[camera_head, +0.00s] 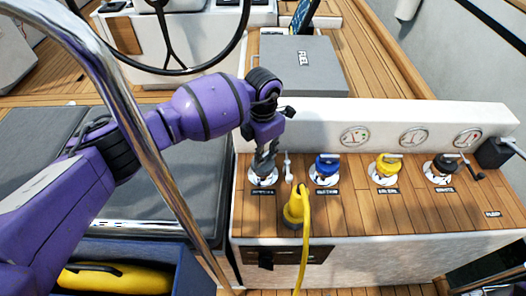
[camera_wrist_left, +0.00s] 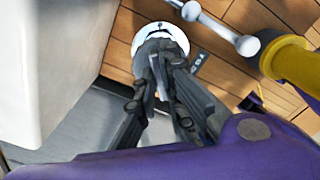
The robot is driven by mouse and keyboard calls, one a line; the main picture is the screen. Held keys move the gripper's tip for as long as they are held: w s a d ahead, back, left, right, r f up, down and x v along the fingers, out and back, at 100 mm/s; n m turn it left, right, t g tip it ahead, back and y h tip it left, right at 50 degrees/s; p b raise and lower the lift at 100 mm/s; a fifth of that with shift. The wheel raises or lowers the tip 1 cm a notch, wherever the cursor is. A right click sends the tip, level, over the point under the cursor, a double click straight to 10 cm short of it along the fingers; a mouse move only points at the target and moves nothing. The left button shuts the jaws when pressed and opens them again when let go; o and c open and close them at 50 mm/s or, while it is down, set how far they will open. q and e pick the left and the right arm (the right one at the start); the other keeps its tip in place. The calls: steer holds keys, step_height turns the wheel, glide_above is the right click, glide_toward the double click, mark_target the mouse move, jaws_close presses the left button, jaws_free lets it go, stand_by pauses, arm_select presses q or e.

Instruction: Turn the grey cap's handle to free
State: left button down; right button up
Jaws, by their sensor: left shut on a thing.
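The grey cap sits on a round white base plate (camera_head: 263,179) at the left end of the row on the wooden console. My left gripper (camera_head: 264,163) reaches down over it with its fingers together, shut on the cap's handle. In the left wrist view the dark fingers (camera_wrist_left: 162,60) meet over the round white plate (camera_wrist_left: 158,31). They hide the cap and its handle almost fully, so how far the handle is turned cannot be told. My right gripper is not in view.
A white lever (camera_head: 289,168) stands close right of the grey cap. Farther right are a blue cap (camera_head: 326,166), a yellow cap (camera_head: 386,167) and a black cap (camera_head: 443,166). A yellow plug with a cable (camera_head: 294,207) is in front. A steel rail (camera_head: 150,135) crosses near my arm.

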arm_select(q)
steer(key=shift+r+n+p, duration=0.3)
steer(key=shift+n+p, duration=0.1)
steer(key=shift+n, duration=0.5)
steer(key=n+p, duration=0.1)
steer(key=n, duration=0.2)
steer(key=shift+n+p, duration=0.4)
steer(key=n+p, duration=0.1)
steer(key=n, duration=0.2)
steer(key=shift+f, duration=0.1)
steer(key=shift+f+n+p, duration=0.1)
steer(key=shift+n+p, duration=0.35)
steer(key=shift+n, duration=0.25)
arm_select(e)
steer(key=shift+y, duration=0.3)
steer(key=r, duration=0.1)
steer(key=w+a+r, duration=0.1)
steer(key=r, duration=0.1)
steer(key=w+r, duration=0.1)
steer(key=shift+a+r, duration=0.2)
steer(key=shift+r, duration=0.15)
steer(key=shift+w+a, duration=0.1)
arm_select(q)
steer(key=c, duration=1.8)
jaws_free()
steer(key=shift+c, duration=0.2)
step_height(320, 180, up, 12)
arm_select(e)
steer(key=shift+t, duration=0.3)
